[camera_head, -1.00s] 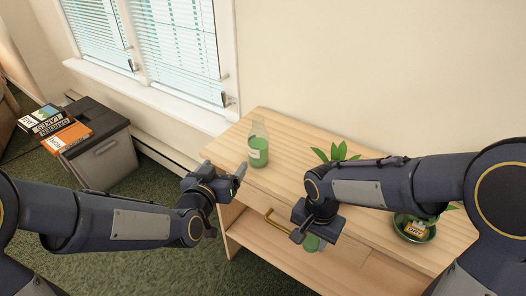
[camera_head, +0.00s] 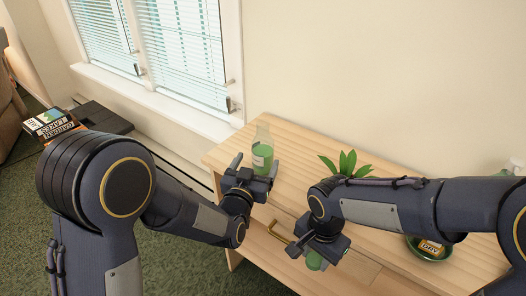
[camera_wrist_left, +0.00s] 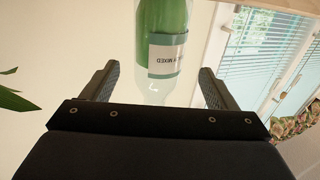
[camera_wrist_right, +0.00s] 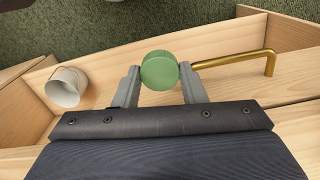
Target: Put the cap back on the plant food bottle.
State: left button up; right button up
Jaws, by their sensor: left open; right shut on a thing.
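The plant food bottle (camera_head: 262,150), clear with green liquid and a white label, stands upright on the wooden cabinet top. My left gripper (camera_head: 255,170) is open just in front of it. In the left wrist view the bottle (camera_wrist_left: 163,55) shows beyond and between the spread fingers (camera_wrist_left: 160,88), not gripped. My right gripper (camera_head: 318,258) is shut on the round green cap (camera_wrist_right: 159,70), holding it in front of the cabinet near the drawer. The cap also shows below the right gripper in the head view (camera_head: 314,262). The bottle's neck looks uncapped.
A brass drawer handle (camera_wrist_right: 235,62) is close to the right fingers. A small white pot (camera_wrist_right: 66,87) lies inside the cabinet's open lower part. A leafy plant (camera_head: 346,163) and a green bowl (camera_head: 428,250) are on the top. Books (camera_head: 50,123) sit on a dark box at left.

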aim_at(264, 148)
pick_arm(q)
jog(key=shift+x, duration=1.15)
pick_arm(e)
jog(key=shift+r, duration=0.15)
pick_arm(q)
jog(key=x, duration=0.2)
jog(key=p+x, duration=0.1)
jog(key=x, duration=0.1)
jog(key=shift+d+r, duration=0.15)
jog(key=shift+r, duration=0.25)
pick_arm(e)
jog(key=shift+r, duration=0.45)
pick_arm(q)
jog(key=shift+w+d, duration=0.1)
jog(key=shift+w, duration=0.45)
jog(key=shift+c, duration=0.2)
jog(key=c, duration=1.3)
jog(key=shift+o, duration=0.2)
